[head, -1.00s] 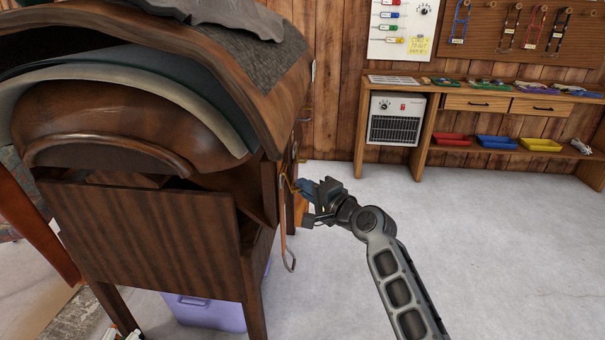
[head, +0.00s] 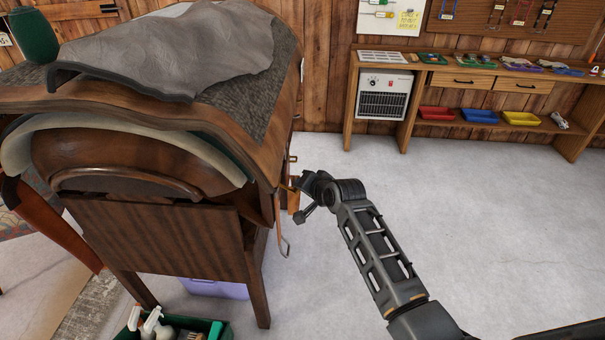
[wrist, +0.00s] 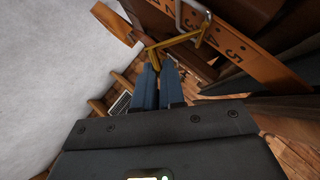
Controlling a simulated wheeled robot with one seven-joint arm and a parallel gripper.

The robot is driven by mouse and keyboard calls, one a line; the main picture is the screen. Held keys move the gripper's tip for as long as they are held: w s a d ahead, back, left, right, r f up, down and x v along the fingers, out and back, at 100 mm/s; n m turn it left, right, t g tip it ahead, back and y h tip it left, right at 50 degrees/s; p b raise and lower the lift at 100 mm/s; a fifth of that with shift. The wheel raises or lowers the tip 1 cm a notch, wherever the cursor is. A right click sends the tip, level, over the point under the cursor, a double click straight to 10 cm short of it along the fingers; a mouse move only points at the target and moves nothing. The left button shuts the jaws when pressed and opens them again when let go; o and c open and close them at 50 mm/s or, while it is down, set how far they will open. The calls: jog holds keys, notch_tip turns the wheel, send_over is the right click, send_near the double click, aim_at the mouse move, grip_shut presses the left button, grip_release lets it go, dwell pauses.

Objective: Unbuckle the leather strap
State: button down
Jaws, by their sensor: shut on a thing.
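The tan leather strap (wrist: 265,62) runs down the side of the wooden saddle stand, with numbers beside its holes. A shorter strap end (wrist: 116,23) juts out at the upper left of the wrist view. The brass buckle (wrist: 183,41) lies across the strap, partly in front of a grey metal loop (wrist: 190,16). My gripper (wrist: 157,70) has its blue fingers close together on a thin brass part of the buckle; which part is hard to tell. In the head view the orange strap (head: 293,202) shows at my gripper (head: 297,186), whose fingertips are mostly hidden.
A saddle under a grey cloth (head: 170,50) tops the stand (head: 165,238). A strap with a metal hook (head: 285,246) hangs below my gripper. A green caddy of bottles (head: 222,330) stands in front. The floor on the right is clear up to the workbench (head: 350,100).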

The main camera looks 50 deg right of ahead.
jog(key=r+p, duration=0.1)
jog(key=r+n+g+p, duration=0.1)
jog(key=shift+w+r+h+p, duration=0.1)
jog(key=shift+w+h+p, duration=0.15)
jog(key=shift+h+p, duration=0.15)
jog(key=shift+w+a+r+n+g+h+p, duration=0.2)
jog(key=shift+r+n+g+h+p, duration=0.25)
jog(key=shift+g+p, duration=0.4)
jog(key=shift+g, duration=0.25)
jog(key=c, duration=1.3)
grip_release()
jog(key=shift+s+f, duration=0.1)
jog(key=shift+o, duration=0.2)
jog(key=b+v, duration=0.1)
jog(key=v, duration=0.6)
jog(key=shift+s+a+r, duration=0.2)
jog(key=shift+s, duration=0.05)
